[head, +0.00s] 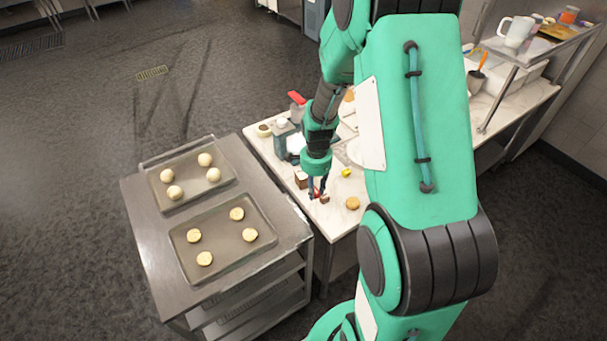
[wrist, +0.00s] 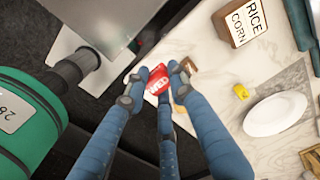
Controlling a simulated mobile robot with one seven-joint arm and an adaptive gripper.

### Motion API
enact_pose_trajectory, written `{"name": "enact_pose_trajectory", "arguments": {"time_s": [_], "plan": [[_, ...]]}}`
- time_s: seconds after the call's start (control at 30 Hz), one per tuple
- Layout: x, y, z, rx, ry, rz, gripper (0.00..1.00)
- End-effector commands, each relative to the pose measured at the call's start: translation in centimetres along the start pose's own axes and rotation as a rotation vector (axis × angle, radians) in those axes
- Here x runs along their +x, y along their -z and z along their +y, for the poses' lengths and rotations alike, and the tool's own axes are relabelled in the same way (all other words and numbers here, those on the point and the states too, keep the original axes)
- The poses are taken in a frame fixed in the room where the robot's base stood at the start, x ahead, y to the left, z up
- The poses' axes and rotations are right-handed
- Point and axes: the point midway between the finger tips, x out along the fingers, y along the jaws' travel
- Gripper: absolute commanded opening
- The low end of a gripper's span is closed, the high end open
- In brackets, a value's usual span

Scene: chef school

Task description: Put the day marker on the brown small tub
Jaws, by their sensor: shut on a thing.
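My gripper (head: 318,190) is over the near left corner of the marble counter, pointing down. In the wrist view its blue fingers (wrist: 157,88) are shut on a small red piece with white markings (wrist: 159,78), which looks like the day marker; in the head view only a bit of red shows at the fingertips. A brown container labelled RICE CORN (wrist: 238,22) stands apart from the fingers; it also shows in the head view (head: 301,180). A smaller brown item (head: 325,199) lies close beside the fingertips, partly hidden in the wrist view (wrist: 190,66). I cannot tell for certain which is the small tub.
A small yellow item (head: 347,172) and a round pastry (head: 352,203) lie on the counter (head: 336,218). A white plate (wrist: 277,114) is nearby. A steel trolley (head: 150,236) with two trays of dough pieces stands at the left, close against the counter.

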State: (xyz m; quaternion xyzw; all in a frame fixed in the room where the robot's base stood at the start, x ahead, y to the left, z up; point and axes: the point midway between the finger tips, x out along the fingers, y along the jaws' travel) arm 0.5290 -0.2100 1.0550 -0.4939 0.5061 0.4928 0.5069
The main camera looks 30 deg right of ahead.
Motion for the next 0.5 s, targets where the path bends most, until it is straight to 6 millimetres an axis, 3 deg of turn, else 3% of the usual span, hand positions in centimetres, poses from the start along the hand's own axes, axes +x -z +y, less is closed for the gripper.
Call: {"name": "enact_pose_trajectory", "arguments": {"time_s": [0.5], "plan": [[-0.08,-0.72,0.08,-0.036,0.000,0.000,0.06]]}}
